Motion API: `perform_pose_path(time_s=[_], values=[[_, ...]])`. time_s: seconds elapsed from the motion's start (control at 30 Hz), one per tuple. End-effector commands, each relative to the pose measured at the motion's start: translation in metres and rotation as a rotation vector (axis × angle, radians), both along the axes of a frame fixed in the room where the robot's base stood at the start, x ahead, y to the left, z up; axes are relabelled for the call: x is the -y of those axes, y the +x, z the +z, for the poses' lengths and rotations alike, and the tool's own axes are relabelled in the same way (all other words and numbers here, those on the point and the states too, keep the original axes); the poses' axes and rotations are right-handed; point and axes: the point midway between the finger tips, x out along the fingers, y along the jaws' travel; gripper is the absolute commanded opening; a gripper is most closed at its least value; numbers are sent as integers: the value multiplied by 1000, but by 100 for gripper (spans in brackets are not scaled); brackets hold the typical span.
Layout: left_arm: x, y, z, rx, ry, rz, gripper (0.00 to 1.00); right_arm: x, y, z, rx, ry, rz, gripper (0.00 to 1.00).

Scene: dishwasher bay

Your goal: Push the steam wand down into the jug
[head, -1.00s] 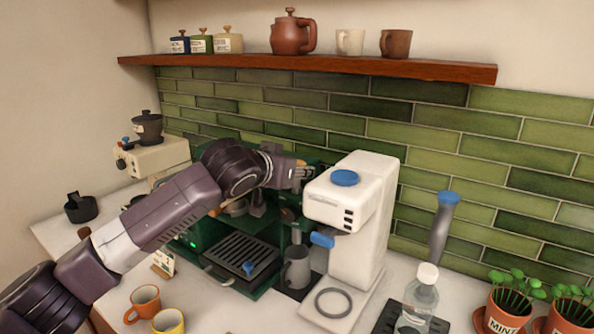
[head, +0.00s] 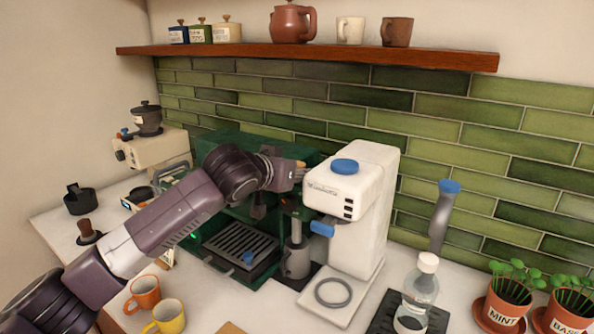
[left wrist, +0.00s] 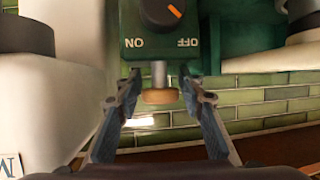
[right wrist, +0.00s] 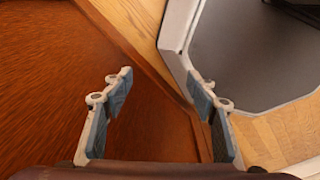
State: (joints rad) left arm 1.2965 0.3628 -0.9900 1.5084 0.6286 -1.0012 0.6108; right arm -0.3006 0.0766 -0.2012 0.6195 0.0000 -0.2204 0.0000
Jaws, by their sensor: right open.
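The grey jug (head: 298,262) stands at the right front of the green espresso machine, beside the white grinder. A dark upright piece, apparently the steam wand (head: 295,229), reaches down to the jug's mouth; its tip is hidden. My left gripper (head: 299,174) is above it, near the machine's top right corner. In the left wrist view, its fingers (left wrist: 160,92) stand apart on either side of a wooden knob (left wrist: 161,97) on a metal stem, with small gaps visible. My right gripper (right wrist: 158,88) is open and empty, outside the head view.
The white grinder (head: 362,190) stands close right of the jug. A green panel with an ON/OFF dial (left wrist: 165,10) is by the left fingers. Orange (head: 145,294) and yellow (head: 168,317) cups stand in front. A bottle (head: 420,285) and potted herbs (head: 503,310) are at right.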

Motion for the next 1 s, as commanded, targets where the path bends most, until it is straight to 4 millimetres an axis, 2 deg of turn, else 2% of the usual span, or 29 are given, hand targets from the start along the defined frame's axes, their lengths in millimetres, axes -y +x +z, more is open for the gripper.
perform_pose_path(time_s=[0.1, 0.43, 0.57, 0.8, 1.0], values=[[0, 0, 0, 0, 0, 0, 48, 0, 0, 0, 0, 0, 0, 53], [0, 0, 7, 1, -2, 0, 48, 7, 1, 0, 2, -7, 0, 53], [0, 0, 26, 3, -3, -1, 48, 5, 1, 0, 2, -6, 0, 53], [0, 0, 73, 2, -2, 0, 48, 4, 1, 0, 2, -4, 0, 53], [0, 0, 95, 1, -1, 0, 48, 3, 1, 0, 2, -4, 0, 53]])
